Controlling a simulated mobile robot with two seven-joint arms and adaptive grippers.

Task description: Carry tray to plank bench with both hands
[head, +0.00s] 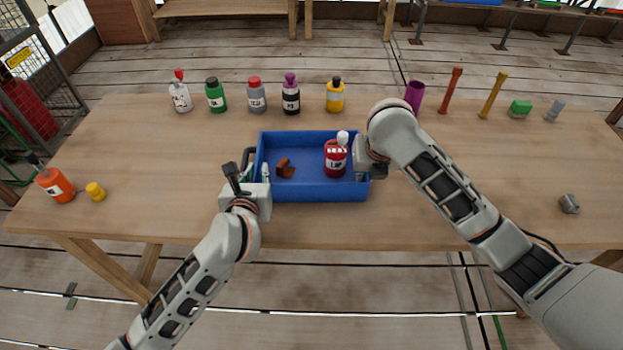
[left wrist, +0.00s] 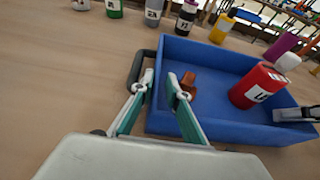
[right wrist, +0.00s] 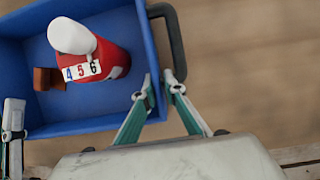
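The blue tray (head: 310,195) rests on the plank-topped table. It holds a red bottle (head: 336,160) with a white cap and a small brown piece (head: 284,169). Dark handles stand out from both ends; the left handle (left wrist: 137,68) and the right handle (right wrist: 179,45) show in the wrist views. My left gripper (left wrist: 162,80) is at the left end, its fingertips apart, one near the handle and one over the inside of the tray. My right gripper (right wrist: 160,84) is at the right end by the wall and handle, fingertips apart with a small gap. Exact contact is unclear.
Several bottles, including a green one (head: 215,95) and a yellow one (head: 335,95), line the table's far edge. A purple cup (head: 414,96) stands right of them. An orange bottle (head: 54,184) is at left, a grey block (head: 569,204) at right. Benches stand beyond.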

